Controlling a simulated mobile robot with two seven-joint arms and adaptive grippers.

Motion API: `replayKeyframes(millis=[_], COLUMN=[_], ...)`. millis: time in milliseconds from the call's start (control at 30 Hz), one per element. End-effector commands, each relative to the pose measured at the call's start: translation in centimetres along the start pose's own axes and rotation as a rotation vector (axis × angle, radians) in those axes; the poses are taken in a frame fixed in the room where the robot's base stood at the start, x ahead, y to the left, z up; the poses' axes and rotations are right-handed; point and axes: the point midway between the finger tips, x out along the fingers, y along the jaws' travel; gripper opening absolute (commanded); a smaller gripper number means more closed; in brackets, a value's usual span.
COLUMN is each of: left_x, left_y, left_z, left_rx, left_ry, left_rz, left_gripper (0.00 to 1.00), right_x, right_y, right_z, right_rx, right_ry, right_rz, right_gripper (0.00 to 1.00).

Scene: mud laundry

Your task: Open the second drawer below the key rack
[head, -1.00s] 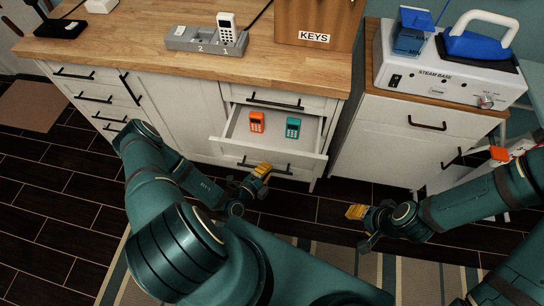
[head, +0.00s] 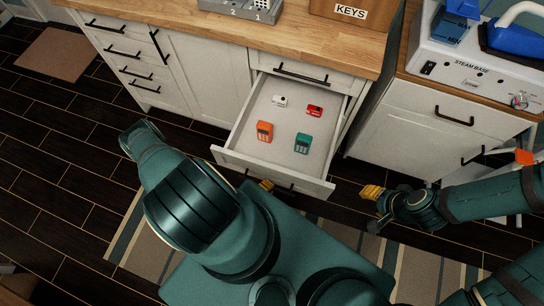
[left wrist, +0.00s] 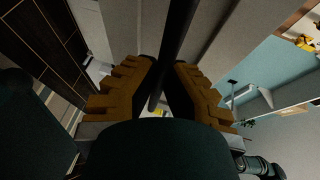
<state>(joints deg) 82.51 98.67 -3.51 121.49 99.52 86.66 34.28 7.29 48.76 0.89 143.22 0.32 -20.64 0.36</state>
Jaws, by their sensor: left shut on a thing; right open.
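The key rack (head: 342,12), a wooden box labelled KEYS, stands on the worktop. Below it is a closed top drawer (head: 308,73), and under that the second drawer (head: 283,140) is pulled well out. Inside it lie an orange device (head: 265,131), a teal device (head: 303,143), a small white item (head: 280,101) and a red item (head: 314,110). My left gripper (head: 267,185) is at the drawer's front, mostly hidden by my body. In the left wrist view its yellow fingers (left wrist: 165,85) close around the dark bar handle (left wrist: 180,30). My right gripper (head: 371,194) is open and empty, right of the drawer.
A second cabinet (head: 425,125) with the steam base (head: 470,72) on top stands at the right. Closed drawers (head: 120,55) are at the left. A striped rug (head: 150,235) lies on the dark floor in front.

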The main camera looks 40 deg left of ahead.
Motion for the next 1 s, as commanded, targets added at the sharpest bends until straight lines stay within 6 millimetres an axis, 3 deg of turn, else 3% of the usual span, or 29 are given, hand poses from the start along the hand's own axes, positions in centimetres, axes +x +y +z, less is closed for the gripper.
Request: replayKeyframes(millis=[300,767,800,867,1000], left_x=[-2.1,-2.4,-2.4,-2.4,-2.4], left_y=[0.5,0.6,0.6,0.6,0.6], left_z=[-1.0,-1.1,-1.1,-1.1,-1.0], left_rx=[-0.002,-0.001,-0.001,0.000,0.000], left_ry=[0.004,0.004,0.004,0.003,0.002], left_rz=[0.003,0.003,0.003,0.002,0.001], left_gripper=[0.00,0.00,0.21,0.41,0.41], right_x=[0.1,0.1,0.1,0.1,0.1], right_y=[0.0,0.0,0.0,0.0,0.0], right_z=[0.1,0.1,0.1,0.1,0.1], right_rx=[0.000,-0.001,-0.001,-0.001,0.000], right_ry=[-0.002,-0.002,-0.002,-0.002,-0.002], right_rz=[0.000,0.000,0.000,0.000,0.000], right_gripper=[0.47,0.47,0.47,0.47,0.47])
